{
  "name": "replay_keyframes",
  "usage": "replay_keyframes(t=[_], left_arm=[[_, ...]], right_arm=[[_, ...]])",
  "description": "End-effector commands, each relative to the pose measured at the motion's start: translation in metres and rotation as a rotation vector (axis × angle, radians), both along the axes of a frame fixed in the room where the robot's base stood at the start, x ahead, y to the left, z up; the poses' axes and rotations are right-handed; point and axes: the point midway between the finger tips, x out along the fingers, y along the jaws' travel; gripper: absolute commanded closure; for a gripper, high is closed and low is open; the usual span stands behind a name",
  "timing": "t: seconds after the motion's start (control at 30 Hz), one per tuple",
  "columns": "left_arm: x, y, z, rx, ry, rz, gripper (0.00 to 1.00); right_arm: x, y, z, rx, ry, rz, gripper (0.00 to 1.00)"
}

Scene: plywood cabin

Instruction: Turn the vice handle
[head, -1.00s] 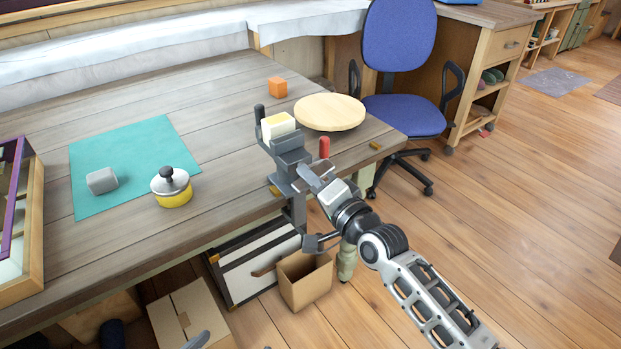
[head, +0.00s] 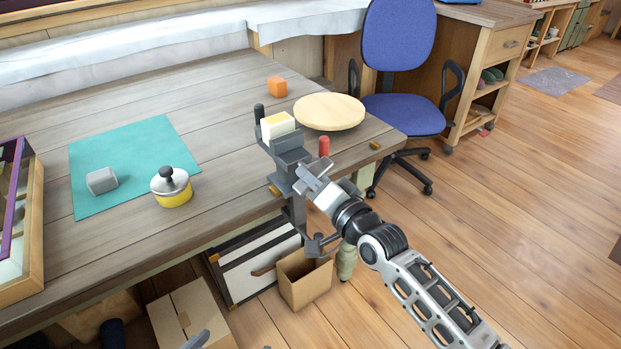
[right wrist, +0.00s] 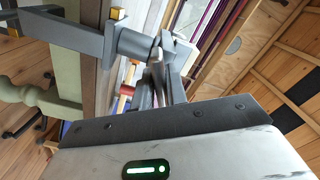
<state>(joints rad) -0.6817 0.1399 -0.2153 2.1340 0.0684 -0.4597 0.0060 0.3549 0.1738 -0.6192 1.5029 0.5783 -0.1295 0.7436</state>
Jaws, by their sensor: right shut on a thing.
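A dark grey vice (head: 292,158) is clamped to the table's right front edge. A cream-yellow block (head: 278,125) sits in its top, beside an upright dark peg. A red upright knob (head: 324,146) shows just behind my right gripper (head: 312,178); I cannot tell whether it belongs to the handle. My right gripper is at the vice's front, shut on what appears to be the vice handle, whose gripped part is mostly hidden by the fingers. In the right wrist view, the grey vice (right wrist: 85,38) lies close to the fingers (right wrist: 160,80).
A round wooden board (head: 330,111) and an orange cube (head: 277,87) lie behind the vice. A yellow pot (head: 173,190) and a grey cube (head: 101,180) are left, by the teal mat (head: 130,145). An open cardboard box (head: 306,285) stands below. A blue chair (head: 405,112) is behind.

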Motion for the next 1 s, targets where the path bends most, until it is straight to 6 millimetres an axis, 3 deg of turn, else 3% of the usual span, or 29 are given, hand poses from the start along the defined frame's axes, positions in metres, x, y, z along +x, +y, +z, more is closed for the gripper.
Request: replay_keyframes(t=[1.0], left_arm=[[-0.0002, 0.0003, 0.0005, 0.004, 0.002, -0.001, 0.02]], right_arm=[[0.0004, -0.0013, -0.003, -0.17, -0.119, 0.0, 1.0]])
